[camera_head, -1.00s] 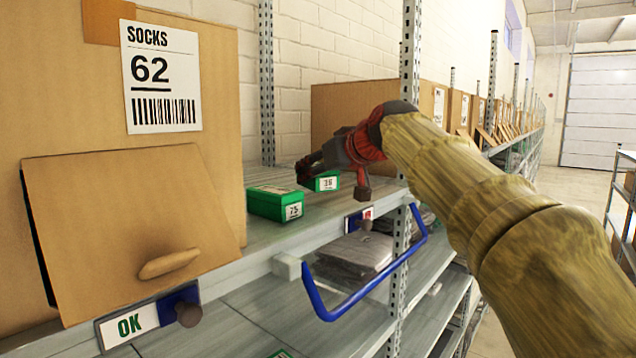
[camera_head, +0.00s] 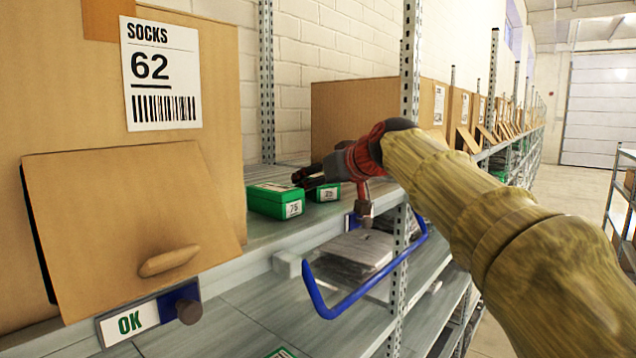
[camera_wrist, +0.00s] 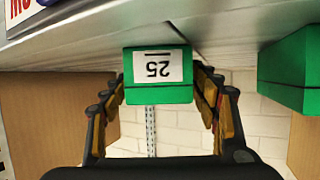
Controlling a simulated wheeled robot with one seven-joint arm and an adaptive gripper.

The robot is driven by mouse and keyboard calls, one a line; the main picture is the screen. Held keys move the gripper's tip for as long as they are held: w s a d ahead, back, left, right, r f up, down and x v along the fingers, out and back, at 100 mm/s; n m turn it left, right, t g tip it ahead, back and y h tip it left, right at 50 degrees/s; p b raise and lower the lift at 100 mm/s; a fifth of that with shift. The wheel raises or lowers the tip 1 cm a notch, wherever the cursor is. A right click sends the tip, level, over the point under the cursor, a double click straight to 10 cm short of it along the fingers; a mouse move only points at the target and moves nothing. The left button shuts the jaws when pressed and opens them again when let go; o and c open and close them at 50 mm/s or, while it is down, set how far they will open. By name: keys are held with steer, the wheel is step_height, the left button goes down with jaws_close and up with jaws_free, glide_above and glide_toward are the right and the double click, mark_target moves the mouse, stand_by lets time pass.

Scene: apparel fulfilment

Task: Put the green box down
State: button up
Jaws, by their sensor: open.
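The small green box (camera_head: 327,193) with a white label rests on the upper shelf. In the wrist view this green box (camera_wrist: 158,95) shows its label "25" upside down, and its base meets the shelf surface. In the wrist view my gripper's fingers (camera_wrist: 160,86) are open, one on each side of the box. The far side of the box is hidden.
A larger green box (camera_head: 278,202) labelled 75 stands close to the left. A cardboard SOCKS 62 carton (camera_head: 90,110) fills the left. A blue handle (camera_head: 365,285) juts from the shelf front, and a metal upright (camera_head: 409,60) stands nearby.

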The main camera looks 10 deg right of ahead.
steer(key=shift+r, duration=0.15)
steer(key=shift+s+d+r, duration=0.1)
steer(key=shift+s+r, duration=0.05)
steer(key=shift+s, duration=0.1)
steer(key=b+v, duration=0.2)
steer(key=v, duration=0.9)
steer(key=shift+s, duration=0.25)
